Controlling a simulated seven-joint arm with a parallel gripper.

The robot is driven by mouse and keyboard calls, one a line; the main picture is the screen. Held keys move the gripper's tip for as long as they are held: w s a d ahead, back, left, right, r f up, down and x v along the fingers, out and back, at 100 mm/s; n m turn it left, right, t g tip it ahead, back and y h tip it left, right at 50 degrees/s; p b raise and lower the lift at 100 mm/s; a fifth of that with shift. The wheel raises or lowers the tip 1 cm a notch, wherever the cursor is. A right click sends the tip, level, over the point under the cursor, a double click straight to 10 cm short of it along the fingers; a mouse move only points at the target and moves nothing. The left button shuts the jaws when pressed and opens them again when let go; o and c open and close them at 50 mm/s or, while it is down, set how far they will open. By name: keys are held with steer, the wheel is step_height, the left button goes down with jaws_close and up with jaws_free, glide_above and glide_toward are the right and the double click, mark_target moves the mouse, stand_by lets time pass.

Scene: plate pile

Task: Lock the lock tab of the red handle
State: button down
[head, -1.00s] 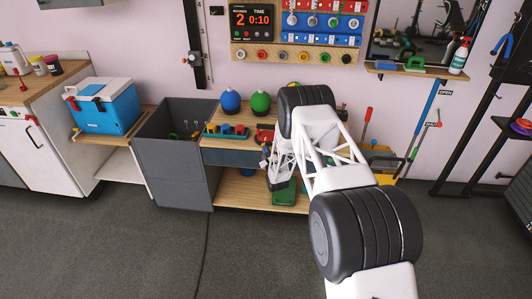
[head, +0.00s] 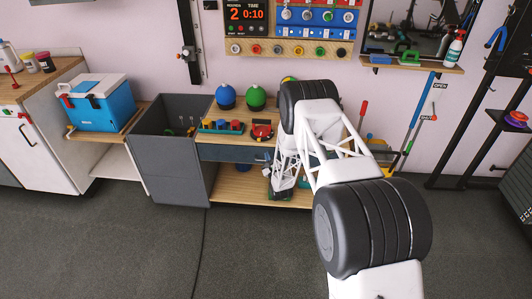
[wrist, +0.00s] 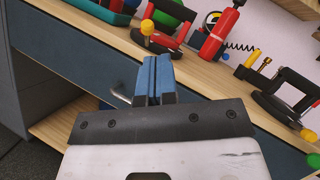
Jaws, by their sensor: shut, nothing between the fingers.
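A red device (head: 262,131) with a dark grip sits on the wooden bench top, just above the drawer front. The wrist view shows a red device (wrist: 168,40) with a black grip and a yellow knob, beyond my fingertips. I cannot make out a lock tab or its position. My gripper (wrist: 154,62) has its blue fingers together with nothing between them. The fingertips are in front of the blue drawer front (wrist: 95,62), apart from the red device. In the head view my arm hides most of the gripper and the right part of the bench.
A red cylinder (wrist: 221,35) stands behind the bench's front edge. A black clamp-like device (wrist: 285,100) with yellow knobs lies to its right. Green and blue balls (head: 226,97) stand at the back. A grey open bin (head: 168,150) adjoins the bench. The floor in front is clear.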

steer(key=shift+s+d+r, duration=0.1)
steer(key=shift+s+d, duration=0.25)
steer(key=shift+s, duration=0.55)
steer(key=shift+s+d+r, duration=0.1)
steer(key=shift+s+d, duration=0.3)
steer(key=shift+s, duration=0.45)
steer(key=shift+s+d, duration=0.35)
steer(key=shift+s, duration=0.55)
